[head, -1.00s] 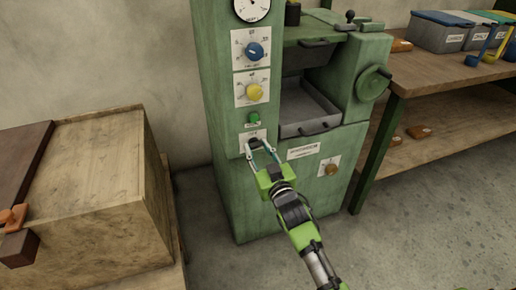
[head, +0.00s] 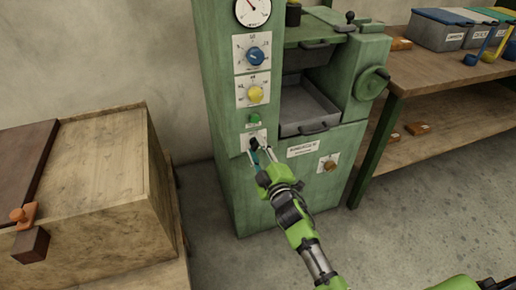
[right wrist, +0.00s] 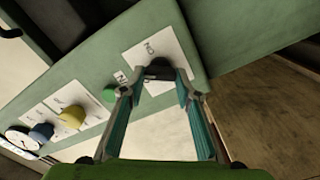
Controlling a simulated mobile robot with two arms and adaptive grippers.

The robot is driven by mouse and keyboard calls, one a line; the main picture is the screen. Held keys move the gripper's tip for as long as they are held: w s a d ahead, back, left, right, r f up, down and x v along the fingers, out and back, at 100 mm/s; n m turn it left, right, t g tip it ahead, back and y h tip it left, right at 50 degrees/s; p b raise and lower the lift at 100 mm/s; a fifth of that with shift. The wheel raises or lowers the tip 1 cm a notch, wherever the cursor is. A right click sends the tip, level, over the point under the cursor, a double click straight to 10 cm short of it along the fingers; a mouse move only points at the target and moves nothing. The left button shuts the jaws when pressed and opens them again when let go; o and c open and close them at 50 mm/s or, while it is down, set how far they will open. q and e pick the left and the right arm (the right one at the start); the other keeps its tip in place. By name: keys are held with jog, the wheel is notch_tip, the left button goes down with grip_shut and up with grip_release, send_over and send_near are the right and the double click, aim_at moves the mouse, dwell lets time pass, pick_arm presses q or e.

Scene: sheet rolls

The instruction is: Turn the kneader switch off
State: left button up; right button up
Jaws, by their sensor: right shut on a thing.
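The green kneader machine (head: 228,190) stands against the wall in the head view. Its black switch (head: 254,143) sits on a white plate low on the front column, under a green button (head: 253,119). My right gripper (head: 259,153) reaches the plate from below and is shut on the switch. In the right wrist view the fingertips (right wrist: 158,85) close on the two sides of the dark switch knob (right wrist: 159,69); its exact setting is hard to read. My left gripper is out of view.
A wooden crate (head: 90,200) stands at left. A workbench (head: 450,85) with bins is at right.

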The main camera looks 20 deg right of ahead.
jog(key=n, duration=0.3)
jog(key=shift+a+n, duration=0.1)
jog(key=shift+n, duration=0.2)
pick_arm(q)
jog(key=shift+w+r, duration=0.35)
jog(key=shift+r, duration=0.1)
pick_arm(e)
jog(key=shift+f+n, duration=0.1)
jog(key=shift+n, duration=1)
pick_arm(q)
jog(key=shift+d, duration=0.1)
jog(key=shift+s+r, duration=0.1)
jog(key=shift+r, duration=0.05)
pick_arm(e)
jog(key=shift+n, duration=0.3)
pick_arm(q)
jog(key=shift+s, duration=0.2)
pick_arm(e)
jog(key=o, duration=1.1)
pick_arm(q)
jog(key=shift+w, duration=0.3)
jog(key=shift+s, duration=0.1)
pick_arm(e)
jog(key=s, duration=1.2)
jog(key=shift+d, duration=0.2)
